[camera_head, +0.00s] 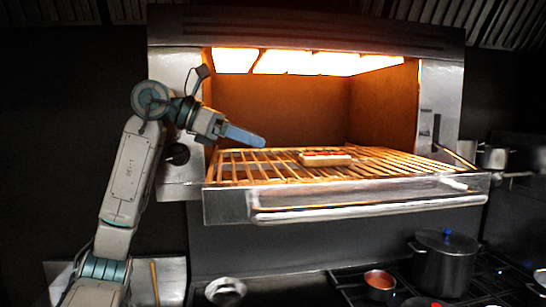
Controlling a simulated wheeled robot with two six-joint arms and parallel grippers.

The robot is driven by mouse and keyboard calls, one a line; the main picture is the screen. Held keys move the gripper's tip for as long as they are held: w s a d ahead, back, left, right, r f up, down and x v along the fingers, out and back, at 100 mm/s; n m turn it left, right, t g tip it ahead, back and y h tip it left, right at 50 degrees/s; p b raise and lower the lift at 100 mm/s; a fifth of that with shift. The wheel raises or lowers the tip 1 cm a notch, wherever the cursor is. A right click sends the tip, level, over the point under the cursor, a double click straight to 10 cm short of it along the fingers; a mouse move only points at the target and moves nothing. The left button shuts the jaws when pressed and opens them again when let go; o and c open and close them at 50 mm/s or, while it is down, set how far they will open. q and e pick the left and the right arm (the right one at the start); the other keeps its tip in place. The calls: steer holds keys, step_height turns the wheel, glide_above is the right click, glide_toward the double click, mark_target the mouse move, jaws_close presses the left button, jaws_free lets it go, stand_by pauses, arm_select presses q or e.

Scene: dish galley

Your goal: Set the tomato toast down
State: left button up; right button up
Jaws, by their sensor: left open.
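The tomato toast (325,159), a pale slab with red on top, lies on the wire rack (400,165) of the glowing grill, near the middle of the rack. My left gripper (262,141) is over the left part of the rack, to the left of the toast and apart from it. It is open and holds nothing that I can see. Its fingers overlap in this view, so the gap between them is hidden. My right gripper is not in view.
The grill's front bar handle (370,207) runs along the rack's front edge. Glowing heaters (310,62) hang above the rack. Below right, a large lidded pot (443,265) and a small pot of red sauce (380,280) stand on the stove. The right part of the rack is clear.

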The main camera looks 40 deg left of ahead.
arm_select(q)
steer(key=shift+v, duration=1.1)
stand_by(0.5)
